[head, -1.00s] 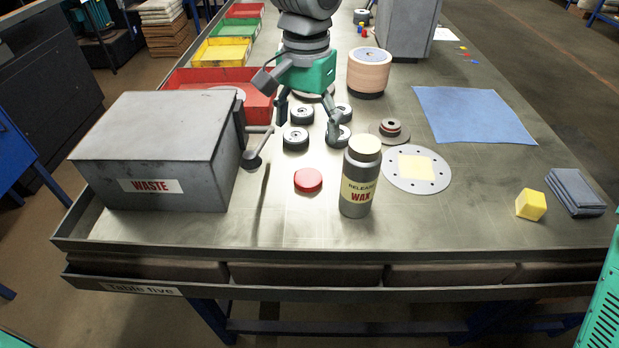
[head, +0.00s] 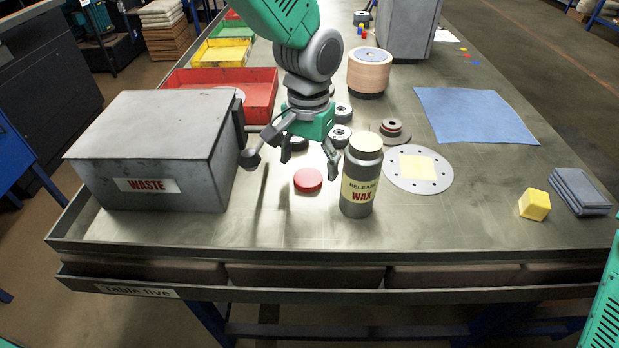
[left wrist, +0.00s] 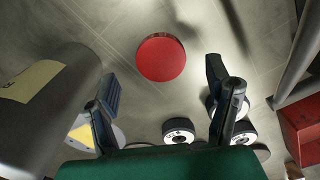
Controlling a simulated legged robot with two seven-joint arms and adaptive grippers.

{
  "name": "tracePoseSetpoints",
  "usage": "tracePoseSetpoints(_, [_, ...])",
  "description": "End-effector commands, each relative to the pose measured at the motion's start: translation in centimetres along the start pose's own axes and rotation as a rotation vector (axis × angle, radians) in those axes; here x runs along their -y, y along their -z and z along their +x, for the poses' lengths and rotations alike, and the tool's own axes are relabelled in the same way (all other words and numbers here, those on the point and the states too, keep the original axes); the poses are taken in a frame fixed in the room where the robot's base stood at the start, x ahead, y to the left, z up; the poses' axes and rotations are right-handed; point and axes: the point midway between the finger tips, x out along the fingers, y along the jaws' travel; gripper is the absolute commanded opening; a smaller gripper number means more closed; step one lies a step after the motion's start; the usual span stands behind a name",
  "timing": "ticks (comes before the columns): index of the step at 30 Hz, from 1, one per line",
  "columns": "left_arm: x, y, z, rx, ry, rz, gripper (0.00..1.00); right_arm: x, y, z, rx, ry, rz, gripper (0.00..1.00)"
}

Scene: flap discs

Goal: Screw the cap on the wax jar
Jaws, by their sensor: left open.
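The wax jar (head: 359,190) stands upright on the table, grey with a cream label reading "RELEASE WAX" and a pale top. Its grey side also shows at the left of the left wrist view (left wrist: 62,110). The round red cap (head: 308,180) lies flat on the table just left of the jar. In the left wrist view the cap (left wrist: 161,57) is beyond and between the fingertips, clear of them. My left gripper (head: 311,167) points down, open and empty, above and just behind the cap. My right gripper is not in view.
Black-and-white discs (head: 341,136) lie behind the gripper. A flanged plate (head: 437,183) lies right of the jar, near a yellow cube (head: 534,204). The front table strip is clear.

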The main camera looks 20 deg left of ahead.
Motion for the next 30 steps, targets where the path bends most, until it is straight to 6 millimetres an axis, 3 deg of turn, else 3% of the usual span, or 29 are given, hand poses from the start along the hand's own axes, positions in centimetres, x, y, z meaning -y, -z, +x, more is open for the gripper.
tracePoseSetpoints(3, [-0.1, 0.0, 2.2, 0.003, 0.0, 0.001, 0.72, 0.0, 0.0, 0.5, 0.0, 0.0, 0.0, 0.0])
tracePoseSetpoints(6, [-0.1, 0.0, 3.1, 0.0, 0.0, 0.001, 0.72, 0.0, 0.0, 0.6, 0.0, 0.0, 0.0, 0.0])
tracePoseSetpoints(16, [-0.1, 0.0, 3.1, -0.001, 0.001, 0.001, 0.72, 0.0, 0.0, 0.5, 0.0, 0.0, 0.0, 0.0])
tracePoseSetpoints(20, [-0.1, 0.0, 3.1, -0.001, 0.001, 0.001, 0.36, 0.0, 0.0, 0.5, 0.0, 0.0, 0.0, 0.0])
tracePoseSetpoints(30, [-0.1, 0.0, 3.0, -0.001, 0.0, 0.001, 0.36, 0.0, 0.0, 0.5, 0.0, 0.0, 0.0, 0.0])
